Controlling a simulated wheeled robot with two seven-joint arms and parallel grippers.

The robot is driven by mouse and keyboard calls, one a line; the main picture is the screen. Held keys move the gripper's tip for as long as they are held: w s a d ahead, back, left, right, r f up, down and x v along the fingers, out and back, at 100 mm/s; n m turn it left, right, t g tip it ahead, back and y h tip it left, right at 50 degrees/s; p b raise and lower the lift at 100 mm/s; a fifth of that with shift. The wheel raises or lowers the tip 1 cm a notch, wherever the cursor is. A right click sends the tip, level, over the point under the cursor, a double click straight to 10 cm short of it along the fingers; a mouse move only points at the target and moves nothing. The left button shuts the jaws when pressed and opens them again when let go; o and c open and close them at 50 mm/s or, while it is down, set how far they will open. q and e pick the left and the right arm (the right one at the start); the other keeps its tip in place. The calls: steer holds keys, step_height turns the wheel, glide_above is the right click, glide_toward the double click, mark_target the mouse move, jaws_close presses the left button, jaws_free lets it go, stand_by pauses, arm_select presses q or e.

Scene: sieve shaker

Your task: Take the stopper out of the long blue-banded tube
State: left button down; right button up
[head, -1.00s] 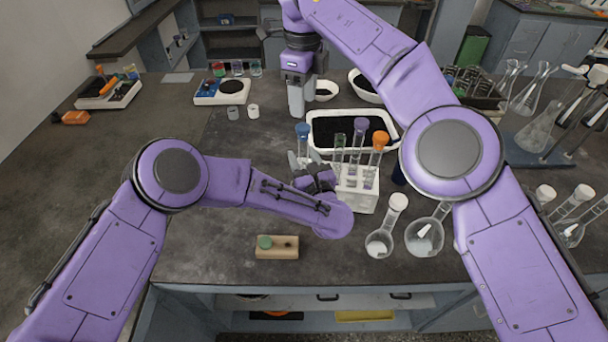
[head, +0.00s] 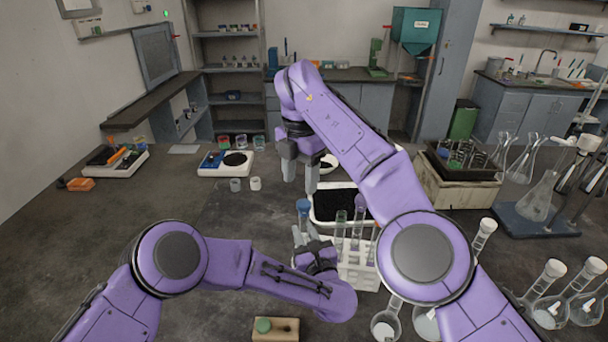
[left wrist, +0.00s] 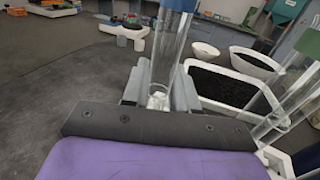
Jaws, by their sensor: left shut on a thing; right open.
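The long tube with a blue top (head: 304,206) stands upright, left of the white rack (head: 357,274). My left gripper (head: 308,238) is shut on this tube. In the left wrist view the clear tube (left wrist: 168,50) is between the fingers, with blue at its upper end (left wrist: 180,4); the very top is cut off. Whether the blue part is the band or the stopper I cannot tell. My right gripper (head: 300,184) is open and empty, fingers pointing down, above and a little behind the blue top.
The rack holds several tubes, including a green-topped (head: 341,216) and a purple-topped one (head: 360,202). A white tray of black grains (head: 326,217) lies behind. A wooden block with a green stopper (head: 276,328) is in front. Flasks (head: 386,322) stand right. The left table is mostly clear.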

mark_target(304, 203)
steer(key=m, duration=0.5)
steer(key=shift+w+d+r+m, duration=0.1)
steer(key=shift+d+r+m, duration=0.1)
steer(key=shift+d+m, duration=0.15)
steer(key=m, duration=0.4)
steer(key=shift+d+f, duration=0.1)
steer(key=shift+f, duration=0.55)
step_height(304, 203, down, 7)
steer(key=shift+r, duration=0.1)
